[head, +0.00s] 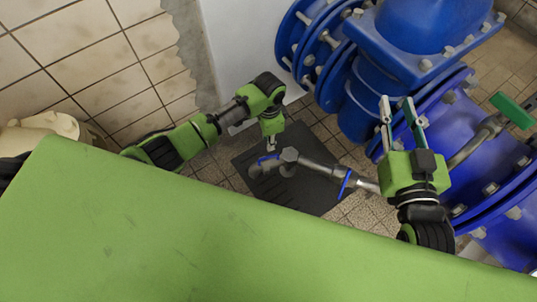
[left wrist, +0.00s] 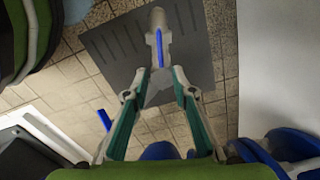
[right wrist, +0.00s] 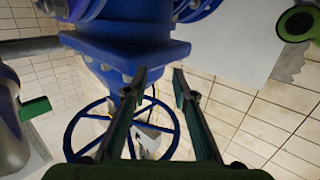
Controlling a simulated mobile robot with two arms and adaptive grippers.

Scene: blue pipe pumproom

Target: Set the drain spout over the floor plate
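The drain spout is a grey metal pipe (head: 318,168) with a bulky elbow and blue marks, standing in front of the blue pipework. Its outlet end (left wrist: 157,20) shows over the dark ribbed floor plate (left wrist: 200,65). My left gripper (head: 270,147) is at the spout's outlet arm, above the plate. In the left wrist view its fingertips (left wrist: 161,72) are apart, one on each side of the arm and its blue stripe; contact is unclear. My right gripper (head: 398,102) is open and empty, with its fingers in front of the blue pipework.
Large blue flanged pipes (head: 365,100) fill the right side. A green-handled lever (head: 512,110) is close to my right gripper. A blue handwheel (right wrist: 75,125) shows beyond my right fingers. A white pillar (head: 240,50) stands behind my left arm. Tiled floor surrounds the plate.

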